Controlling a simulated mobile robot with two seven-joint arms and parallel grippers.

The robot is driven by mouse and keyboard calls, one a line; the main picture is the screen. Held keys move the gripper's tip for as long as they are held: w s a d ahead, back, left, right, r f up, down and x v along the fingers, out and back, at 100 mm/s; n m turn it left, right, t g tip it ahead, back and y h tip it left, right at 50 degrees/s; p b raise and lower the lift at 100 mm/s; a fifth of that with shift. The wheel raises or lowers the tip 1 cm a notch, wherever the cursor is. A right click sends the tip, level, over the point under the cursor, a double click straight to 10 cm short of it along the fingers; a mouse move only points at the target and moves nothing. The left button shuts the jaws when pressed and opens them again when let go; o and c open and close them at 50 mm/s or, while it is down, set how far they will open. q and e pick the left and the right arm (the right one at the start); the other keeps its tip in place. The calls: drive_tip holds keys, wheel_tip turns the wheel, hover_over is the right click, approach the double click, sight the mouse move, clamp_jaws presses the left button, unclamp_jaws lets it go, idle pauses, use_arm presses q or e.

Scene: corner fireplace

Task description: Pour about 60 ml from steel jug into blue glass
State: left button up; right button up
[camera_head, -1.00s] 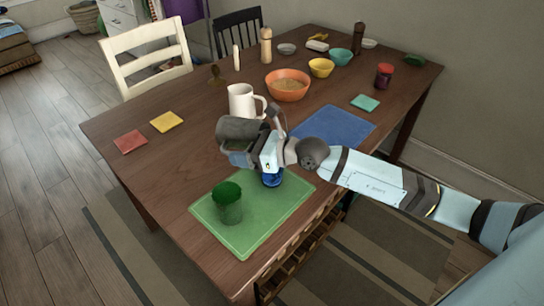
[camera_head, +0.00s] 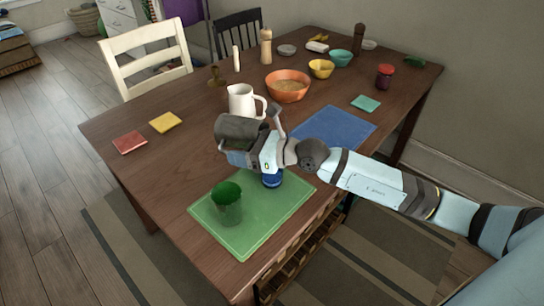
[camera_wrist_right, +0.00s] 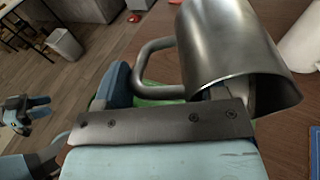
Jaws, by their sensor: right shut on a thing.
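The steel jug (camera_head: 241,127) is held in my right gripper (camera_head: 256,150), above the green mat (camera_head: 285,203). In the right wrist view the jug (camera_wrist_right: 230,50) is large, with its handle (camera_wrist_right: 146,62) on the left. It looks tilted, with its wide rim toward the lower right. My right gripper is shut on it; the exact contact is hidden. The blue glass (camera_head: 272,181) stands on the mat just below the gripper, its upper part hidden. No stream of liquid shows. A dark and blue part at the wrist view's left edge may be my left gripper (camera_wrist_right: 24,114); its jaws are too small to read.
A green glass (camera_head: 228,207) stands on the mat's front left. Behind the jug is a white pitcher (camera_head: 241,101), and right of that a blue mat (camera_head: 335,126). An orange bowl (camera_head: 288,88) and other tableware stand farther back. The table's left part is fairly clear.

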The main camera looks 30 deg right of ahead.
use_arm(q)
drive_tip(key=shift+w+d+r+b, duration=0.1)
drive_tip(key=shift+b, duration=0.45)
use_arm(e)
drive_tip(key=shift+r, duration=0.1)
use_arm(q)
drive_tip(key=shift+f+b, duration=0.2)
drive_tip(key=shift+b, duration=0.1)
use_arm(e)
drive_tip(key=shift+d+t+y, duration=0.1)
drive_tip(key=shift+t+y, duration=0.2)
